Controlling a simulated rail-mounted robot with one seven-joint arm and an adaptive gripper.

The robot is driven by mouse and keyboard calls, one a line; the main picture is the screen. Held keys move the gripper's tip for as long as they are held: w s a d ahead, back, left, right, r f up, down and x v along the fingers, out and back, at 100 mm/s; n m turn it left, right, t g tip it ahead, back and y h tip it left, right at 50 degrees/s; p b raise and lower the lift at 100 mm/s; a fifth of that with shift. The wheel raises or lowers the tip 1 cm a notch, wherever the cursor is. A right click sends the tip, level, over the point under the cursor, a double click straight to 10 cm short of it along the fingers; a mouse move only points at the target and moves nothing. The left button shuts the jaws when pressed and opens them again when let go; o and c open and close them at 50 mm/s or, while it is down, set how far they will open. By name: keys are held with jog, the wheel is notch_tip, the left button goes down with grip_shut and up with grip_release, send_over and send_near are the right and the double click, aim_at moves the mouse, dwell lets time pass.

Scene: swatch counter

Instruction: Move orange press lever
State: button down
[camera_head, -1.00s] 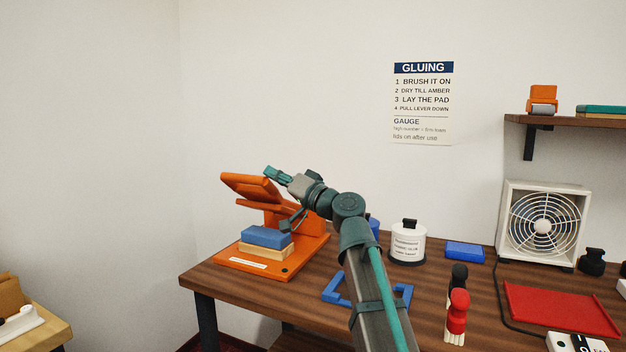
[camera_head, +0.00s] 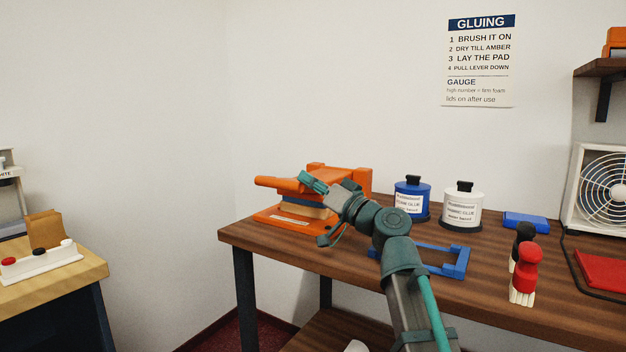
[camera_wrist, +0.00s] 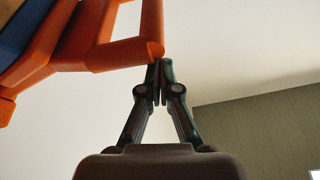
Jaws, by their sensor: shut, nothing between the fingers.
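The orange press (camera_head: 349,181) stands at the left end of the wooden counter. Its orange lever (camera_head: 275,183) is low, close to level, and sticks out to the left. A blue pad (camera_head: 299,207) on a tan block (camera_head: 315,212) sits under the pressing part. My gripper (camera_head: 312,183) is shut and empty, at the lever's front side in the head view. In the wrist view the shut fingertips (camera_wrist: 160,66) are right by the end of an orange bar (camera_wrist: 130,52); I cannot tell whether they touch.
Blue glue jar (camera_head: 411,202) and white glue jar (camera_head: 463,208) stand right of the press. A blue frame (camera_head: 455,262) lies in front of them, partly behind my arm. Black and red-handled brushes (camera_head: 524,272) stand farther right. A side table (camera_head: 85,268) is at left, across a gap.

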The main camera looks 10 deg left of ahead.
jog(key=shift+s+f, duration=0.3)
jog(key=shift+f, duration=0.4)
notch_tip(320, 180, up, 5)
jog(key=w+p, duration=0.1)
jog(key=w+p+v, duration=0.1)
jog(key=p+v, duration=0.1)
jog(key=v, duration=0.8)
jog(key=shift+d+p, duration=0.4)
